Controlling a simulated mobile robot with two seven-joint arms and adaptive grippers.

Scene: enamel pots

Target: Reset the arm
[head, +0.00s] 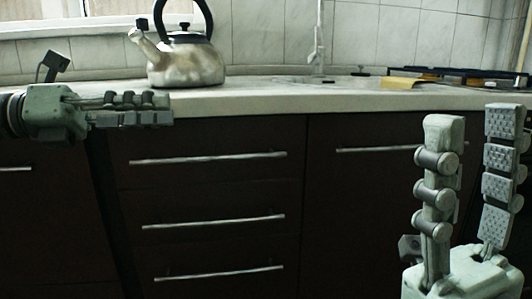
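My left gripper (170,108) comes in from the left and points right, level with the counter's front edge. I see it from the side, and its fingers overlap, so its opening cannot be told. My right gripper (473,112) stands at the lower right with its fingers pointing up. Its two fingers are wide apart with nothing between them. It is in front of the dark cabinets.
A worn metal kettle (187,66) with a black handle stands on the pale counter (255,97). A sink with a tap (317,45), a yellow item (402,84) and a stove (455,78) are further right. Drawers (210,180) with metal handles are below.

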